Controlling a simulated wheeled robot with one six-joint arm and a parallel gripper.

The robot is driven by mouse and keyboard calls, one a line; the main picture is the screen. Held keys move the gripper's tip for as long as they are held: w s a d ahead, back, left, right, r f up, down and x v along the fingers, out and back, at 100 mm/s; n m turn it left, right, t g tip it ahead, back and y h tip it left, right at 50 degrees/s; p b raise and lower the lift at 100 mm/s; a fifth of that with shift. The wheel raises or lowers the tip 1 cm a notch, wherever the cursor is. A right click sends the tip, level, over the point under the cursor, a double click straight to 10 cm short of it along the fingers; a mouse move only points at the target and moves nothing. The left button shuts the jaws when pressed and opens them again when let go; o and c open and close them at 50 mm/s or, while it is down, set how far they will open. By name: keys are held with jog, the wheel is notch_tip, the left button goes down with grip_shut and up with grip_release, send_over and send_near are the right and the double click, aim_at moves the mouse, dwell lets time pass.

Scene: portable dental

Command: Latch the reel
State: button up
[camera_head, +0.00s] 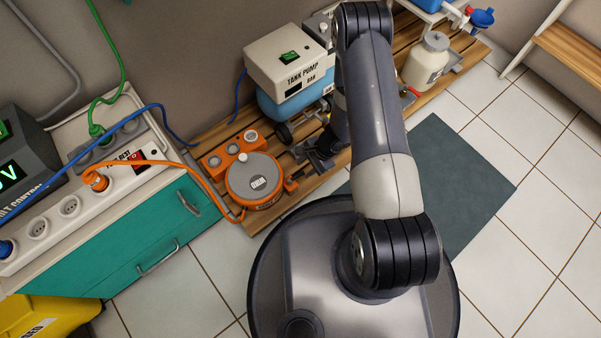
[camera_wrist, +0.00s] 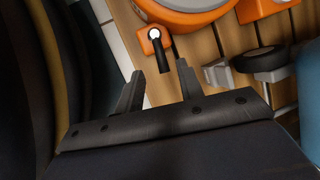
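The orange cable reel (camera_head: 258,182) with a grey top sits on the wooden slatted platform. A small orange block with a black lever (camera_head: 291,184) is at its right side. In the wrist view, the reel's orange edge (camera_wrist: 186,14) is at the top, and the black lever (camera_wrist: 164,58) with a bright round spot points down from the orange block. My gripper (camera_wrist: 160,68) is open, and the lever's end shows between its fingertips. I cannot tell whether they touch. In the head view my gripper (camera_head: 312,158) is low, right of the reel, partly hidden by my arm.
Orange sockets (camera_head: 232,148) adjoin the reel, and an orange cable (camera_head: 205,178) runs to a white power strip (camera_head: 68,206). The tank pump (camera_head: 290,58) stands behind my gripper. A white canister (camera_head: 426,62) is right of my arm. Tiled floor lies open at right.

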aim_at(298, 175)
jog(key=b+x, duration=0.1)
jog(key=x, duration=0.4)
grip_shut()
dwell(0.3)
